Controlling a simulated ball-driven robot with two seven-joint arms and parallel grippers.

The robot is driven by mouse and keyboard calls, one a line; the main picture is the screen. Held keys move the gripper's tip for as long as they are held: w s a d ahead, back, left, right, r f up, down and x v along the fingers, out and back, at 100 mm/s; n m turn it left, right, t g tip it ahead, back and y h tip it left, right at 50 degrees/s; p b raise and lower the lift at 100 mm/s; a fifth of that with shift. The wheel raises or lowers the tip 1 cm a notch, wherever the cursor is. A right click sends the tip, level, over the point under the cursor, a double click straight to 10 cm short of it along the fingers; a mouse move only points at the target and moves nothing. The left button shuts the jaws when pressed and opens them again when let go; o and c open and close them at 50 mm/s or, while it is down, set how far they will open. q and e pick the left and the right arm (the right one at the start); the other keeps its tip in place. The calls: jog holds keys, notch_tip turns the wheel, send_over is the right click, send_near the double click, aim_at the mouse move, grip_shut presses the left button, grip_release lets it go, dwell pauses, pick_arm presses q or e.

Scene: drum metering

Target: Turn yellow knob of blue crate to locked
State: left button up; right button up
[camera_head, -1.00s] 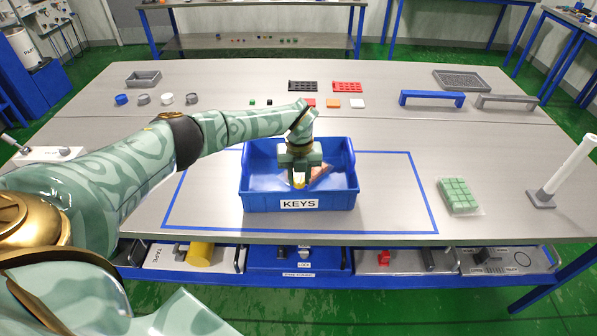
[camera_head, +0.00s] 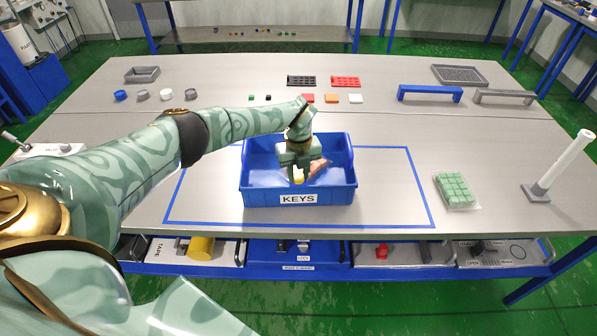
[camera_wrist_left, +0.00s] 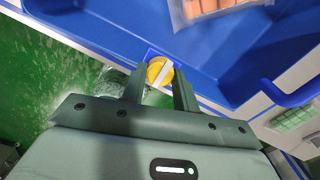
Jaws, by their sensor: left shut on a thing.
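The blue crate (camera_head: 258,199) labelled KEYS stands on the table inside a blue taped outline. Its yellow knob (camera_head: 299,175) shows at the front inner side, under my left gripper (camera_head: 296,168). In the left wrist view the yellow knob (camera_wrist_left: 158,70) is round with a pale bar across it, on the blue crate's wall (camera_wrist_left: 215,85). My left gripper's fingers (camera_wrist_left: 160,85) are on both sides of it, shut on it. The fingers hide part of the knob's edge. My right gripper is not in view.
A clear packet of orange pieces (camera_head: 319,167) lies in the crate. A packet of green blocks (camera_head: 455,190) and a white post on a grey base (camera_head: 540,193) stand to the right. Blue (camera_head: 430,93) and grey bars stand behind. The table left of the crate lies under my arm.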

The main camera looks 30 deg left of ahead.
aim_at(298, 175)
pick_arm(q)
jog(key=o, duration=1)
notch_tip(298, 175, up, 16)
jog(key=shift+r+p, duration=0.2)
jog(key=shift+p, duration=0.95)
